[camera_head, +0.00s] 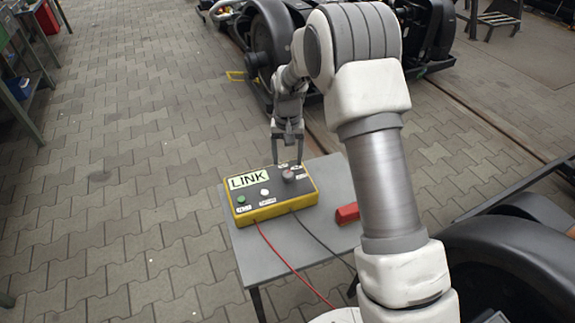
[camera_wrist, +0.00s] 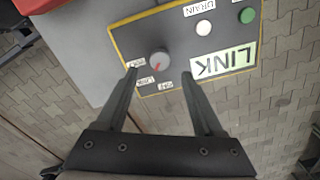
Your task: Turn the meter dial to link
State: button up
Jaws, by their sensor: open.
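The meter (camera_head: 278,208) is a dark box with a yellow rim on a small grey table. Its light panel (camera_head: 250,180) reads LINK; it also shows upside down in the wrist view (camera_wrist: 223,62). The grey dial (camera_head: 289,175) is at the meter's right in the head view. In the wrist view the dial (camera_wrist: 160,58) has a red mark on its lower side, facing small labels, one apparently LINK (camera_wrist: 145,81). My gripper (camera_wrist: 158,73) is open, its fingertips on either side of and just below the dial in that picture. I cannot tell whether they touch the meter.
A green button (camera_head: 241,199) and a white button (camera_head: 264,192) are on the meter. A red cable (camera_head: 285,260) and a dark cable run over the table (camera_head: 245,240). A red block (camera_head: 347,213) lies right of the meter. Dark wheels (camera_head: 510,250) stand at the right.

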notch_tip(320, 180, up, 12)
jog(key=p, duration=0.2)
jog(key=shift+f, duration=0.15)
notch_tip(320, 180, up, 13)
jog(key=t+p, duration=0.1)
jog(key=p, duration=0.2)
send_over(287, 174)
jog(key=s+d, duration=0.4)
jog(key=s, duration=0.2)
jog(key=s+d+r+t+p, duration=0.2)
jog(key=s+d+r+p, duration=0.1)
jog(key=s+r, duration=0.5)
jog(key=s+d+r+t+p, duration=0.1)
jog(key=s+d+r+p, duration=0.1)
jog(key=s, duration=0.6)
jog(key=s+d+r+n+t+p, duration=0.1)
jog(key=s+d+r+p, duration=0.1)
jog(key=s+r, duration=0.3)
jog(key=s+p, duration=0.1)
jog(key=s, duration=0.3)
jog(key=shift+d+r+t+p, duration=0.15)
jog(key=shift+d+t+p, duration=0.15)
jog(key=shift+p, duration=0.05)
jog(key=shift+a, duration=0.1)
